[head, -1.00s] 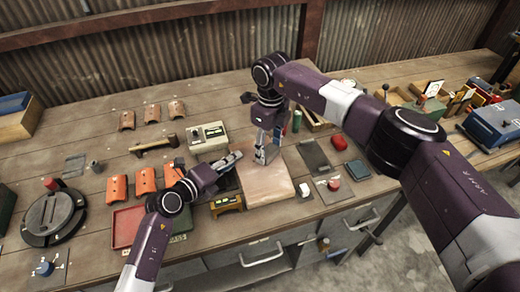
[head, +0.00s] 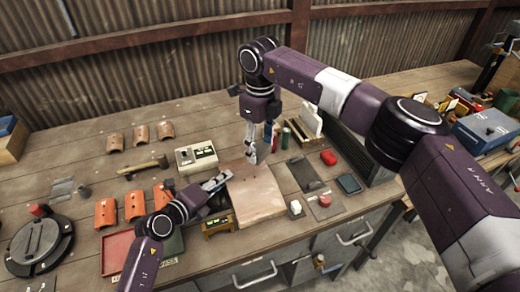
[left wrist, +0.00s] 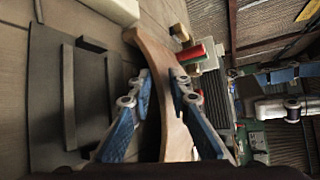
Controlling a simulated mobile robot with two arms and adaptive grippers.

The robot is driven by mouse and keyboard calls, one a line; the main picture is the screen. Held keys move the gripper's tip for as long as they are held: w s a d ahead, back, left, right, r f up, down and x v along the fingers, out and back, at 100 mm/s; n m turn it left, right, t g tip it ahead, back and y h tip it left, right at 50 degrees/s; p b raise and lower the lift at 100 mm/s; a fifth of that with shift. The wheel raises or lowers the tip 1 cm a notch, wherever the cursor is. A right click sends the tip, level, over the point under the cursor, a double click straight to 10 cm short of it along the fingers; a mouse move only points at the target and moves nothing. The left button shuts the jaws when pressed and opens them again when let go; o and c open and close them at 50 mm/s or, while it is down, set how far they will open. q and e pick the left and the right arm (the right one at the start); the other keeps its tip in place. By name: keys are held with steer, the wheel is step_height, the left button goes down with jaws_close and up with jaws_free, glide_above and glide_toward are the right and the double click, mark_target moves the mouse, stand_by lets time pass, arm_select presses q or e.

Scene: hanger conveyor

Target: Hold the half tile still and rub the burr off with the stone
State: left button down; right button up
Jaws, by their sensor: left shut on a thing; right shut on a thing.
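The half tile (head: 258,196) looks like a broad pinkish piece on the bench in the head view. In the left wrist view a curved brown piece (left wrist: 165,75), seemingly its edge, stands between my left fingers. My left gripper (head: 224,178) is shut on it at its left side; its fingers also show in the left wrist view (left wrist: 160,88). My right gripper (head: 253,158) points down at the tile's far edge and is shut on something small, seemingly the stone. The stone is too small to make out, and whether it touches the tile is unclear. The burr cannot be seen.
Orange curved tiles (head: 134,205) lie to the left, with smaller ones (head: 141,135) behind. A boxed device (head: 196,157), a red tray (head: 117,251) and a round black turntable (head: 36,243) stand nearby. Dark plates (head: 304,174) and a red item (head: 328,157) lie to the right.

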arm_select(q)
steer(key=shift+s+f, duration=0.15)
steer(key=shift+f, duration=0.1)
steer(key=c, duration=2)
jaws_free()
steer(key=shift+o, duration=1.4)
steer(key=shift+d+r, duration=0.1)
steer(key=v, duration=1.2)
